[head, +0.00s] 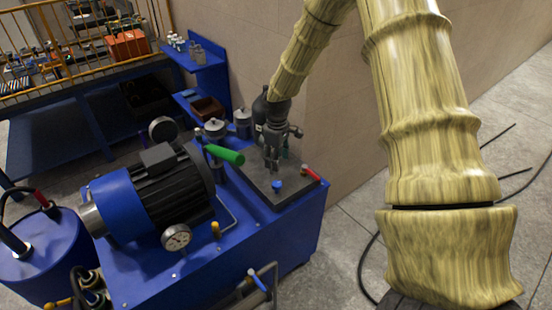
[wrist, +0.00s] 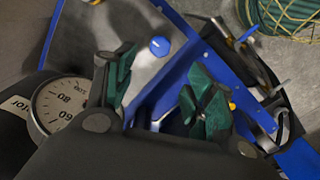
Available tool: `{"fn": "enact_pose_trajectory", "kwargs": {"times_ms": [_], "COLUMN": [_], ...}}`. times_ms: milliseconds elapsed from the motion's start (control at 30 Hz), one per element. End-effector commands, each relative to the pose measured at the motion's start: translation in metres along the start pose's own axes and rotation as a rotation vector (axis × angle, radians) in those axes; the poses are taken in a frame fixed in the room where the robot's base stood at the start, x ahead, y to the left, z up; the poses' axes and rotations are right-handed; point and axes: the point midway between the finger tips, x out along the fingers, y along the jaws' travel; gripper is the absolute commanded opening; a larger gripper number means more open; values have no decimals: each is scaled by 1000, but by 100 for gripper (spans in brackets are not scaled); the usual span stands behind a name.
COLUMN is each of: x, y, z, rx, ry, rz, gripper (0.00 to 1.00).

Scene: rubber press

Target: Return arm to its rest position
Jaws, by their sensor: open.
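My gripper (head: 277,163) hangs pointing down over the dark plate (head: 258,196) on the blue machine. In the wrist view my gripper (wrist: 162,88) has its green-padded fingers spread wide apart with nothing held between them. A blue knob (head: 277,185) stands on the plate just below the fingers; a blue knob also shows beyond the gap between them in the wrist view (wrist: 159,46). My arm rises from the lower right of the head view, arches past the top edge and comes down to the gripper. I cannot tell whether the fingertips touch the plate.
Left of the gripper are a green handle (head: 225,155), a motor (head: 160,190) and a gauge (head: 176,236). A red-handled lever (head: 310,173) is to its right. A blue shelf (head: 196,60) and a beige wall (head: 345,125) stand behind. Cables lie on the floor at right.

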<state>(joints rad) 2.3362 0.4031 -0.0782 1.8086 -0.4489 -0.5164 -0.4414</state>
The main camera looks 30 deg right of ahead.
Motion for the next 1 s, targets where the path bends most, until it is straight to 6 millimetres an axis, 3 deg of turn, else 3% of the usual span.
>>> {"fn": "enact_pose_trajectory", "kwargs": {"times_ms": [267, 367, 433, 567, 767, 1000], "x": [1, 13, 31, 79, 154, 220], "y": [-1, -11, -27, -73, -156, -253], "z": [0, 1, 3, 14, 49, 119], "rx": [1, 7, 19, 65, 170, 316], "ry": [0, 1, 4, 14, 28, 22], "rz": [-1, -6, -16, -40, -70, -80], "gripper": [54, 54, 54, 54, 54, 54]}}
